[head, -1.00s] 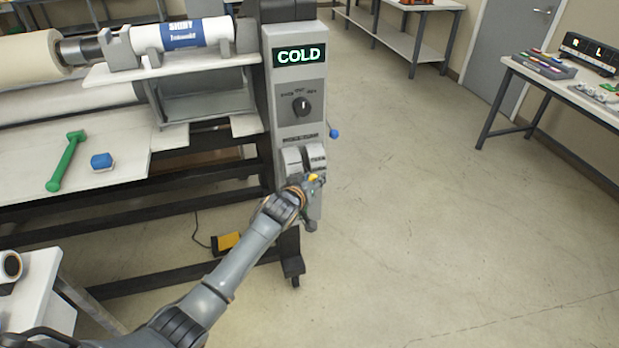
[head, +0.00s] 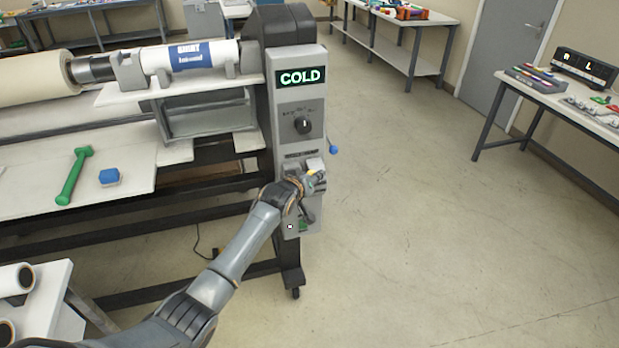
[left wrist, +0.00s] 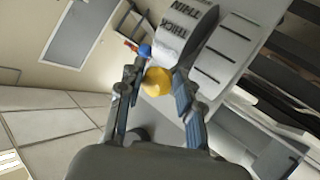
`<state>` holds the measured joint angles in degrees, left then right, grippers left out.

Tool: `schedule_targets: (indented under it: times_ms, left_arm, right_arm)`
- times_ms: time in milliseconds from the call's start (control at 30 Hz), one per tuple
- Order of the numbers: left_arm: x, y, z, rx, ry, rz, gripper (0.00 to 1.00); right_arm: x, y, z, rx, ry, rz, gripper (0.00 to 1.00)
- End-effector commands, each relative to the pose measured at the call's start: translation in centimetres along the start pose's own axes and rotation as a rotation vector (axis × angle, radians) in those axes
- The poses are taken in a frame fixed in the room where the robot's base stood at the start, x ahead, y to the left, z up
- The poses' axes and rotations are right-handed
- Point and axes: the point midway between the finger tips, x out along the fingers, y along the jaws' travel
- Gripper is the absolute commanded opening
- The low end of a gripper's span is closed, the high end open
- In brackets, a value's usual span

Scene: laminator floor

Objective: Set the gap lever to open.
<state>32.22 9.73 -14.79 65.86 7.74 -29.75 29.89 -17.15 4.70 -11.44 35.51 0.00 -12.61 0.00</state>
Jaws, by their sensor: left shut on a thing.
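The grey control column (head: 301,103) of the laminator stands left of centre in the head view, with a lit COLD display. My left gripper (head: 314,182) is at the lower part of its front panel. In the left wrist view, the left gripper (left wrist: 158,100) is shut on a round yellow knob (left wrist: 157,81), which I take for the end of the gap lever. The panel behind it carries the words THIN and THICK and several dark marks. The lever's shaft and its exact setting are hidden by the hand. My right gripper is not in view.
A dark dial (head: 303,125) sits above the hand, and a blue ball (head: 333,149) sticks out at the column's right. Floor to the right is clear.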

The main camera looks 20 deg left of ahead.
Motion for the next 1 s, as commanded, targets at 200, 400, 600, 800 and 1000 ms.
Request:
schedule_targets:
  times_ms: [200, 400, 600, 800, 1000]
  left_arm:
    - [-0.06, 0.81, -1.05, -0.002, 0.022, 0.016, 0.00]
    - [-0.05, 0.69, -0.99, -0.002, 0.020, 0.014, 0.54]
    - [-0.02, 0.40, -0.57, -0.002, 0.012, 0.008, 0.54]
    - [0.01, 0.22, -0.29, -0.002, 0.007, 0.005, 0.54]
    - [-0.02, 0.18, -0.32, -0.002, 0.007, 0.004, 0.54]
  right_arm:
    - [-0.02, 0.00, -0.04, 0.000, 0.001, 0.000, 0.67]
    - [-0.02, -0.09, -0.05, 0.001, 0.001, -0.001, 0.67]
    - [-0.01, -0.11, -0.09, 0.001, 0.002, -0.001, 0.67]
    - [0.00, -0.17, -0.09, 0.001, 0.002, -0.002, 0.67]
    - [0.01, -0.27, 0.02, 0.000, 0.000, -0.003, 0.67]
